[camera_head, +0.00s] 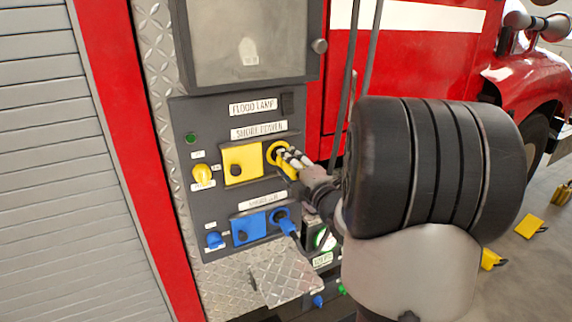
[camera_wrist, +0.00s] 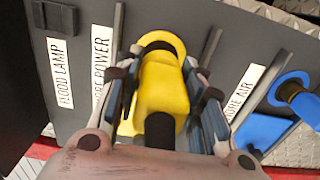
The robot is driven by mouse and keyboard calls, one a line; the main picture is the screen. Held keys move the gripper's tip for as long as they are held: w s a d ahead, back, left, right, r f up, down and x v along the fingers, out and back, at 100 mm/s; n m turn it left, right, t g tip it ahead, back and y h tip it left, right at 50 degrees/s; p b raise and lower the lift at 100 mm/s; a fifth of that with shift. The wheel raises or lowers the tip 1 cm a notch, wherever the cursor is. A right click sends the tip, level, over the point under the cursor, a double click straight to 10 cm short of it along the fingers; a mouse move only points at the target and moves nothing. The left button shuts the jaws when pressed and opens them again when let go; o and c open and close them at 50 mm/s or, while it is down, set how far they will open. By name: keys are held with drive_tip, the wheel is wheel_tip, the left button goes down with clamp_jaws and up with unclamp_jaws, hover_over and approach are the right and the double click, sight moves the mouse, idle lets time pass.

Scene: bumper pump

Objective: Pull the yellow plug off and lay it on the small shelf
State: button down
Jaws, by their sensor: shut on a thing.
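The yellow plug (camera_head: 287,171) is at the yellow ring of its socket (camera_head: 268,150) on the SHORE POWER row of the dark panel. My gripper (camera_head: 292,160) is shut on the plug. In the wrist view the plug (camera_wrist: 162,88) lies between my two fingers (camera_wrist: 160,88), with its front end at the yellow socket ring and a dark cable end towards me. I cannot tell whether it is fully seated. The small shelf (camera_head: 285,277), a bare diamond-plate ledge, juts out below the panel.
A blue plug (camera_head: 285,223) sits in the row below, beside a blue cover (camera_head: 248,228). A yellow cover (camera_head: 243,160) is left of the yellow socket. A green fitting (camera_head: 324,240) is right of the shelf. Vertical dark bars (camera_head: 350,80) stand behind my arm.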

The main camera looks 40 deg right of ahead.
drive_tip(key=shift+b+v, duration=0.55)
drive_tip(key=shift+v, duration=0.9)
